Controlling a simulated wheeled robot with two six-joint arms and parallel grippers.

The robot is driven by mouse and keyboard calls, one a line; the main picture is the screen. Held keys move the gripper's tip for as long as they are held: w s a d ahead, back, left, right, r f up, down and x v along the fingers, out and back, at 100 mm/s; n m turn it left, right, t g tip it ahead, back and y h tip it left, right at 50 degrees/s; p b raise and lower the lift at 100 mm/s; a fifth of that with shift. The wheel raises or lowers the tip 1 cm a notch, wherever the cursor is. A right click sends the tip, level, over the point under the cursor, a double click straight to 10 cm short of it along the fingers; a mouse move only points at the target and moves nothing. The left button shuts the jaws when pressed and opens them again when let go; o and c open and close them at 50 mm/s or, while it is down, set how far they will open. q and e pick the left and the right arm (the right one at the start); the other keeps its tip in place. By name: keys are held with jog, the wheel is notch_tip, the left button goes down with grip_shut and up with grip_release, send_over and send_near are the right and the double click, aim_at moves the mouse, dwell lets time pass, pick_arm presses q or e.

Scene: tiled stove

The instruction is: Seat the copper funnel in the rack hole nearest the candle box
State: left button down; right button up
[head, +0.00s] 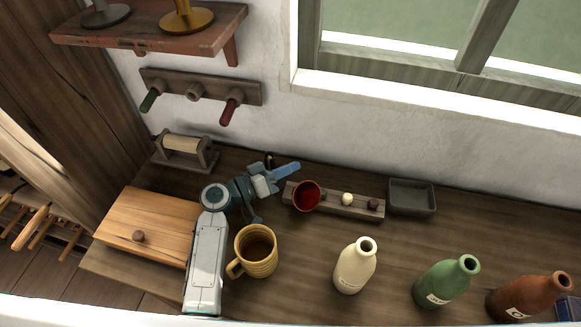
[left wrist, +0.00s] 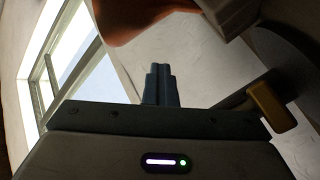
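The copper funnel (head: 306,196) shows in the head view as a round red-orange mouth at the left end of the low wooden rack (head: 327,206). Its lower part is hidden, so how deep it sits cannot be told. A cream and a dark round piece sit farther right on the rack. A wooden box with a knob (head: 160,222), possibly the candle box, stands to the left. My left gripper (head: 288,170) is just behind and left of the funnel, apart from it. Its fingers (left wrist: 160,84) look closed together with nothing between them. My right gripper is not in view.
A mug (head: 257,254) stands beside my left arm. A cream bottle (head: 354,268), a green bottle (head: 444,283) and a brown bottle (head: 526,297) line the front. A grey tray (head: 412,197) is right of the rack. Wall pegs (head: 196,92) and a shelf (head: 150,35) are above.

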pick_arm(q)
jog(key=shift+a+f+p, duration=0.1)
jog(key=shift+p, duration=0.3)
jog(key=shift+a, duration=0.2)
jog(key=shift+w+r, duration=0.15)
jog(key=shift+r, duration=0.1)
